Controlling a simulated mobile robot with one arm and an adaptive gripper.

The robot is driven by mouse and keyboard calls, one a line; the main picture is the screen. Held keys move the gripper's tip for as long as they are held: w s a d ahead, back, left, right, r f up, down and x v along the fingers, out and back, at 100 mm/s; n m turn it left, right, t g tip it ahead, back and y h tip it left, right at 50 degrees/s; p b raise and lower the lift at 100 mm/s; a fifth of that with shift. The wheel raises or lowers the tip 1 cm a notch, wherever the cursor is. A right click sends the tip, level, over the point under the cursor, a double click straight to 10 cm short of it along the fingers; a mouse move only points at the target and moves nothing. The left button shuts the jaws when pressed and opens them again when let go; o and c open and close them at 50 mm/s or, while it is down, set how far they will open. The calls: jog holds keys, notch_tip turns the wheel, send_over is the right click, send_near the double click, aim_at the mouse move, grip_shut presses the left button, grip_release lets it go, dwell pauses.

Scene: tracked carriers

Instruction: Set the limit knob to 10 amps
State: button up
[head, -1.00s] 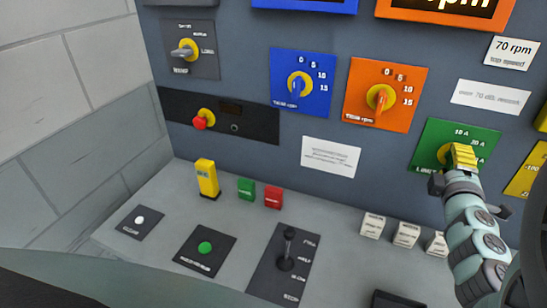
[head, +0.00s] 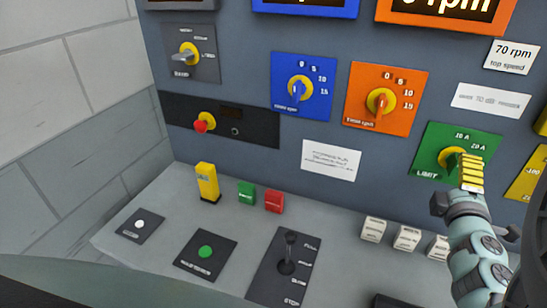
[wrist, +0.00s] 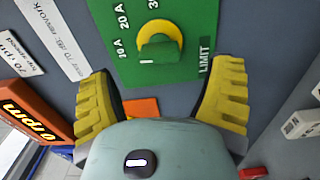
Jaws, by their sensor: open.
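The green limit panel (head: 432,150) is on the right of the wall in the head view. Its green knob (head: 453,158) sits on a yellow ring. In the wrist view the panel (wrist: 185,72) appears turned, with 10 A and 20 A at its left and LIMIT at its right. The knob (wrist: 158,50) has a short white mark at its lower left there; I cannot tell exactly which value it points to. My gripper (head: 471,172) is open. In the wrist view its yellow fingers (wrist: 162,92) stand apart with nothing between them, and the knob lies beyond them.
An orange knob panel (head: 357,92) and a blue one (head: 315,90) are to the left. White labelled blocks (head: 373,229) stand on the desk below the green panel. A yellow panel (head: 526,180) is close on the right.

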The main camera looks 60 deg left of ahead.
jog(key=v, duration=0.7)
jog(key=shift+s+d, duration=0.2)
jog(key=shift+s, duration=0.1)
